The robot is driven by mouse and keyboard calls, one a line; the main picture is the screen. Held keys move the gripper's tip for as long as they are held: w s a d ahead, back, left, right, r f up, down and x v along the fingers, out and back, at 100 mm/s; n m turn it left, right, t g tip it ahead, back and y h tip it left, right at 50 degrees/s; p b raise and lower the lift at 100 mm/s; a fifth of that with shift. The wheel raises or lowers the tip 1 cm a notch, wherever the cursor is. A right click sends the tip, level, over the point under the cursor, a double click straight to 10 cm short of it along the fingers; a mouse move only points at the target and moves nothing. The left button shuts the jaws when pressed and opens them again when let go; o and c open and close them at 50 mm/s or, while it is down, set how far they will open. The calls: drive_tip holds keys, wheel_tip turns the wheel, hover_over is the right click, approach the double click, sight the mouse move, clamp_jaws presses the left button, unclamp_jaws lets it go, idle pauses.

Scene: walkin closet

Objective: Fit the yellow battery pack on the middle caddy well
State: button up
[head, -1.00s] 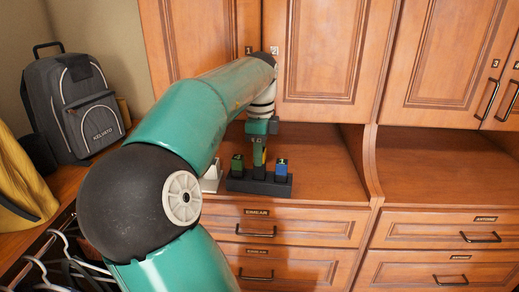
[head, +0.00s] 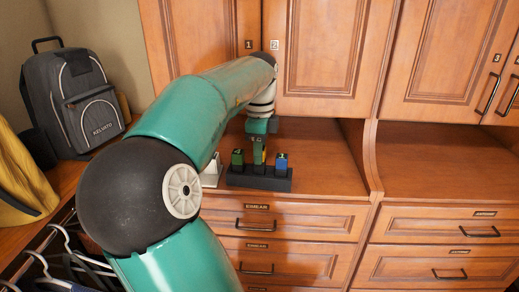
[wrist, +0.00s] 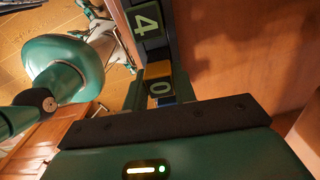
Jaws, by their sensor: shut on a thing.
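The black caddy (head: 258,180) stands on the wooden counter in the head view. A green battery pack (head: 237,158) stands at its left end and a blue one (head: 281,161) at its right end. The yellow battery pack (head: 259,155) is upright at the middle well, between them. My gripper (head: 258,142) is above the caddy, pointing down, shut on the yellow pack. In the wrist view the yellow pack (wrist: 158,69) shows between the fingers, near a green pack marked 4 (wrist: 145,20). The yellow pack's lower end is hidden, so I cannot tell how deep it sits.
A white object (head: 211,171) stands just left of the caddy, partly behind my arm. The counter right of the caddy is clear up to a wooden divider (head: 366,160). Cabinet doors (head: 322,60) rise behind. A grey backpack (head: 80,95) stands at the left.

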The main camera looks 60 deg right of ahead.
drive_tip(key=shift+f, duration=0.25)
drive_tip(key=shift+f, duration=0.35)
drive_tip(key=shift+f, duration=0.1)
drive_tip(key=o, duration=1.1)
wheel_tip(320, 180, up, 14)
